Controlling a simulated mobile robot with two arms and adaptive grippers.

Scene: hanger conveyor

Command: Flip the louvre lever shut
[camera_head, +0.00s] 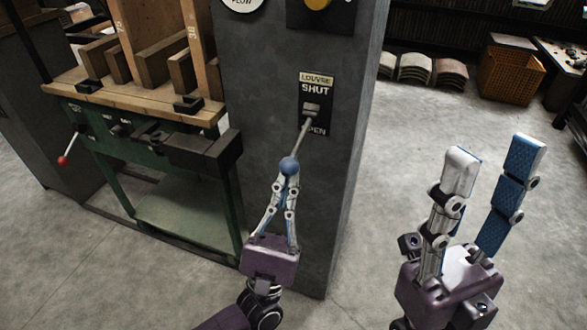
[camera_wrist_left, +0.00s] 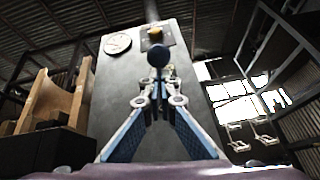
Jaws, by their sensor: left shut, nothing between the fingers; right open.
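The louvre lever (camera_head: 305,134) is a thin metal rod with a blue ball knob (camera_head: 289,165). It comes out of a black plate (camera_head: 316,92) marked LOUVRE, SHUT above and OPEN below, on a dark grey panel. The lever slants down toward OPEN and partly covers that word. My left gripper (camera_head: 287,180) is shut and empty, its fingertips right at the knob from below. The knob also shows just beyond the fingertips in the left wrist view (camera_wrist_left: 158,54); I cannot tell whether they touch. My right gripper (camera_head: 496,160) is open and empty, off to the right.
A wooden-topped green bench (camera_head: 130,95) with upright boards and a red-knobbed handle (camera_head: 63,160) stands left of the panel. A yellow knob and a round dial sit higher on the panel. An orange crate (camera_head: 510,75) stands far back right. Floor around my right gripper is clear.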

